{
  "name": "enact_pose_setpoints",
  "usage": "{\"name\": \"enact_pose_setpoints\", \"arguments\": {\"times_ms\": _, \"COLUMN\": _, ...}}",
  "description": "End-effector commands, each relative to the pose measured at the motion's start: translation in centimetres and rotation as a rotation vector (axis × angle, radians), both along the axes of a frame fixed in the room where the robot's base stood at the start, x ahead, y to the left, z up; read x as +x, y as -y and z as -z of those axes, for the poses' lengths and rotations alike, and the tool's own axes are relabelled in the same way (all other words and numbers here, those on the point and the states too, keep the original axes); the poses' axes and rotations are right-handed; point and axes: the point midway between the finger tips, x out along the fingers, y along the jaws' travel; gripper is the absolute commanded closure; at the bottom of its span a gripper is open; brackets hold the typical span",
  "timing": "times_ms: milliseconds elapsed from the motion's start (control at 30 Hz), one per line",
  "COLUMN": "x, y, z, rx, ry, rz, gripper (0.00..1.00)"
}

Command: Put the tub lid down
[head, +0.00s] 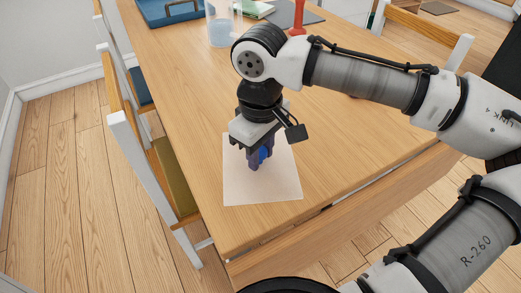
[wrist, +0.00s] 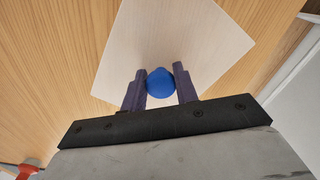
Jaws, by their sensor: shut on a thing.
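The tub lid is a round blue thing (wrist: 160,82) between the two dark purple fingers of my gripper (wrist: 161,88) in the wrist view. My gripper is shut on it. In the head view my gripper (head: 260,158) points down over a pale square sheet (head: 285,185) on the wooden table. A bit of the blue lid (head: 266,153) shows between the fingers there. The sheet also lies beneath the lid in the wrist view (wrist: 190,35). I cannot tell whether the lid touches the sheet.
A clear container (head: 221,30) and a blue tray (head: 170,10) stand at the table's far end. A red object (head: 298,17) stands near a dark flat panel (head: 290,14). Chairs (head: 140,150) line the left side. The table (head: 190,110) left of the sheet is bare.

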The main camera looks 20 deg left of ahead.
Motion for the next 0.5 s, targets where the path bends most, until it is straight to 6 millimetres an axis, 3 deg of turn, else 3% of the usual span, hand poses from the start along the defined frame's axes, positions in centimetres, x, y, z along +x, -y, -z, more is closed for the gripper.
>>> {"name": "enact_pose_setpoints", "arguments": {"times_ms": 67, "x": -0.01, "y": -0.02, "z": 0.3, "rx": 0.0, "ry": -0.001, "rz": -0.001, "gripper": 0.93}}
{"name": "enact_pose_setpoints", "arguments": {"times_ms": 100, "x": -0.01, "y": -0.01, "z": 0.29, "rx": 0.0, "ry": 0.0, "rz": 0.0, "gripper": 0.68}}
{"name": "enact_pose_setpoints", "arguments": {"times_ms": 233, "x": 0.0, "y": -0.01, "z": 0.26, "rx": 0.0, "ry": 0.0, "rz": 0.0, "gripper": 0.51}}
{"name": "enact_pose_setpoints", "arguments": {"times_ms": 500, "x": 0.0, "y": 0.0, "z": 0.23, "rx": 0.0, "ry": 0.0, "rz": 0.0, "gripper": 0.49}}
